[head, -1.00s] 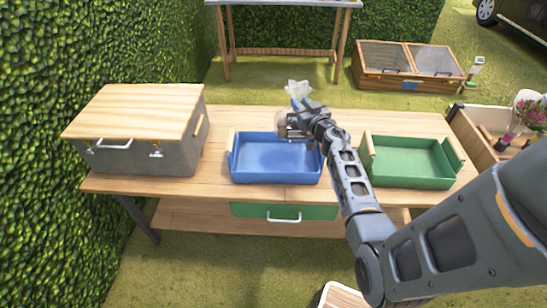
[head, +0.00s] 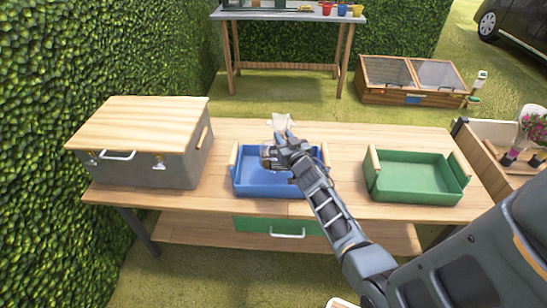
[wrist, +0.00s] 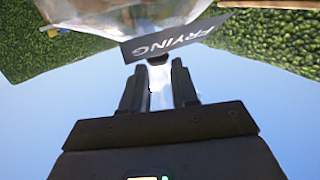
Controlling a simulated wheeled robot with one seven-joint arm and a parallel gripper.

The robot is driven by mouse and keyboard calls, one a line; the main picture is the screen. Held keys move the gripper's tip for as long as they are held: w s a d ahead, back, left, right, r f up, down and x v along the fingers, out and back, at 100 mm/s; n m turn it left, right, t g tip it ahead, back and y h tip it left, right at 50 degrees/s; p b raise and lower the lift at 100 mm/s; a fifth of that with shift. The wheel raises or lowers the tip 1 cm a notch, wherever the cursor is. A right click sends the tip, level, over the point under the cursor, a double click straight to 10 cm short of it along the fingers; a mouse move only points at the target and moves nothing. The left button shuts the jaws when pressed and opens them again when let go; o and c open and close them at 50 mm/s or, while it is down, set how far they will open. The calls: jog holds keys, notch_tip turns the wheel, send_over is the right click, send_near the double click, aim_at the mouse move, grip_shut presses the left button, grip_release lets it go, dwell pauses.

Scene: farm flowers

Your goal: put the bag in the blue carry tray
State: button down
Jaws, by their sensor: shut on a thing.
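The clear, whitish bag is pinched in my gripper (head: 284,137). Its pale top (head: 281,121) sticks up above the fingers in the head view, and my arm hides much of the rest. In the wrist view the bag (wrist: 125,12) fills the top, with a dark label reading "FRYING" beside my gripper (wrist: 158,78), whose fingers are shut on a pale strip. The blue carry tray (head: 262,189) stands on the wooden table. My gripper and the bag appear over its back part; their exact height above it is unclear.
A green tray (head: 418,193) stands to the right on the table (head: 345,150). A grey box with a wooden lid (head: 140,170) stands at the left end. Bare tabletop lies between the trays. A hedge (head: 40,150) borders the left.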

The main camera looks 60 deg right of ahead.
aim_at(273, 156)
jog(key=w+a+f+b, duration=0.1)
jog(key=f+b, duration=0.1)
jog(key=shift+a+b, duration=0.3)
jog(key=shift+w+a+f+b, duration=0.2)
jog(key=shift+w+a+b, duration=0.15)
jog(key=shift+b, duration=0.7)
jog(key=shift+w+a+b, duration=0.2)
jog(key=shift+a+b, duration=0.2)
jog(key=shift+b, duration=0.3)
jog(key=shift+f+b, duration=1.7)
jog(key=shift+f, duration=0.2)
jog(key=shift+f, duration=0.2)
jog(key=c, duration=1.3)
grip_release()
jog(key=shift+f, duration=0.15)
jog(key=o, duration=0.5)
jog(key=shift+c, duration=0.2)
